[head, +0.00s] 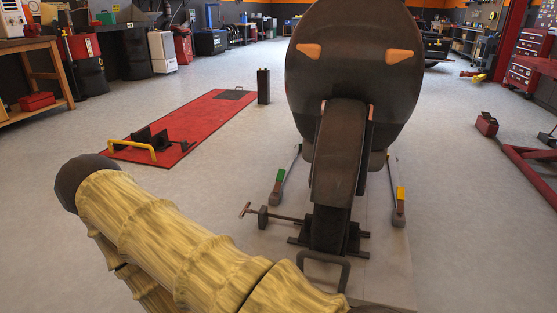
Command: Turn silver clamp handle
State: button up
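The clamp handle (245,210) is a small T-shaped bar on a thin rod, left of the wheel clamp (330,238) on the lift. It looks brownish grey rather than bright silver. The rod passes through a dark block (263,217) and runs right toward the clamp around the foot of the motorcycle's wheel (338,165). My arm crosses the lower left, in front of and to the left of the handle. A clear gap shows between arm and handle in the picture. My gripper is not in view, so its state is hidden.
The motorcycle (352,60) stands upright on a grey lift (385,265). A dark loop bar (325,268) sticks up at the lift's near end. A red lift (195,120) with a yellow bar (132,148) lies left. Red frame parts (530,165) lie right.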

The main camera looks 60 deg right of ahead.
aim_at(246, 210)
jog(key=z, duration=0.85)
jog(key=i, duration=0.3)
